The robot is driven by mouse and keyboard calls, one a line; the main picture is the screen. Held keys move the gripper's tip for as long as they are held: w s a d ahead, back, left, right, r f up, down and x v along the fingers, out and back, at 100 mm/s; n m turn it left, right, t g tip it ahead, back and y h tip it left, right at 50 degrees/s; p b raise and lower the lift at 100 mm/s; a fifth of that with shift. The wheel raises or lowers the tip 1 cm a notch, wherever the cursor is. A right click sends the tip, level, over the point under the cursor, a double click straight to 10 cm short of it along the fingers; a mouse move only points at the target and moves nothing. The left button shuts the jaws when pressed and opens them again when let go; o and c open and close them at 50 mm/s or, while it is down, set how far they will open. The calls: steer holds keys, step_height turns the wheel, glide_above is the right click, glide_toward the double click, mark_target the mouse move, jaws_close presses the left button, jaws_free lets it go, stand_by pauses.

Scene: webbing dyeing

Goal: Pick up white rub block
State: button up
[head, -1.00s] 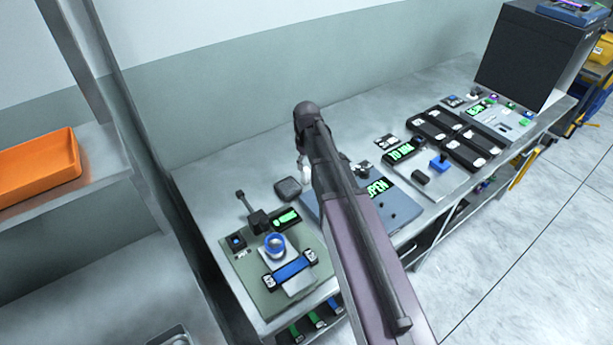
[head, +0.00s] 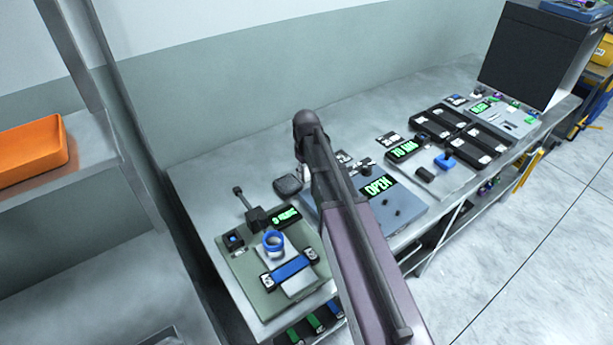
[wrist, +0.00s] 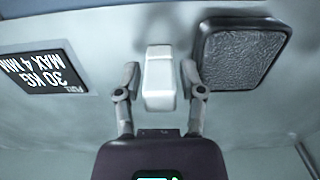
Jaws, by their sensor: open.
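The white rub block (wrist: 159,82) stands out in the middle of the wrist view, a pale upright shape with a narrower top part. My gripper (wrist: 161,75) is open, with one finger on each side of the block. Thin gaps seem to show between fingers and block, but contact is hard to judge. In the head view my arm hides the gripper and most of the block's surroundings.
A dark textured pad (wrist: 240,52) lies close to the right finger in the wrist view, also beside my arm in the head view (head: 287,185). A black label (wrist: 44,70) is at left. A green fixture (head: 248,272) and a blue-grey plate with a display (head: 403,211) flank my arm.

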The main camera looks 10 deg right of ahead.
stand_by(0.6)
jaws_close()
steer(key=shift+r, duration=0.1)
step_height(320, 180, up, 2)
steer(key=p, duration=0.2)
steer(key=shift+r+p, duration=0.25)
steer(key=shift+p, duration=0.15)
steer(key=s, duration=0.4)
steer(key=s+a+r+p, duration=0.1)
steer(key=s, duration=0.4)
steer(key=s+a+r+p, duration=0.1)
steer(key=s, duration=0.4)
steer(key=shift+s+r, duration=0.1)
steer(key=shift+s, duration=0.9)
steer(key=shift+s, duration=0.15)
